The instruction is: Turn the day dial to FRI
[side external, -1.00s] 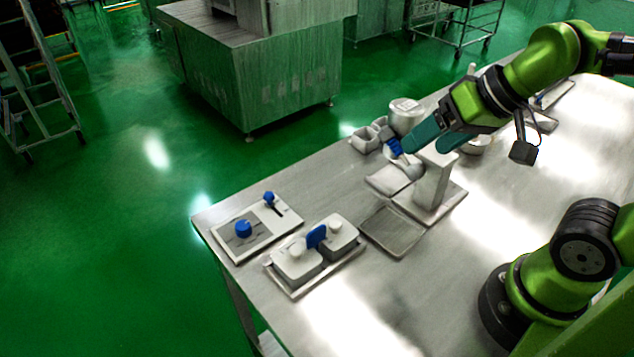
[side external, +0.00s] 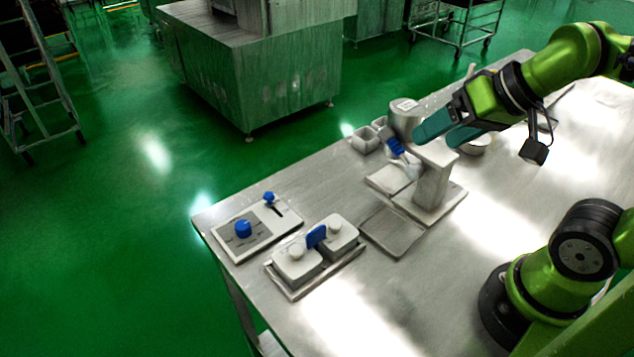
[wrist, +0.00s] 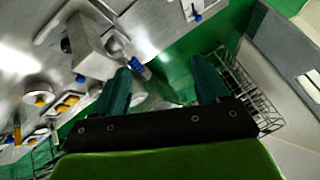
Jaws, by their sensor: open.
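A flat panel (side external: 270,243) lies at the near left corner of the table, with a round blue dial (side external: 243,229) on its dark face. The dial's day markings are too small to read, so I cannot tell where it points. My gripper (side external: 437,137) is open and empty, well to the right of the panel, above and beside the grey post of a small machine (side external: 432,185). A blue-handled part (side external: 395,147) of that machine is just left of the fingertips. In the wrist view my open gripper (wrist: 165,70) has the blue handle (wrist: 141,71) beside its left finger.
A blue slider knob (side external: 269,198) is on the panel behind the dial. Two lidded containers with a blue plate (side external: 316,236) between them stand right of the panel. A shallow tray (side external: 393,232), a canister (side external: 404,114) and bowls stand near the machine. The front right table is clear.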

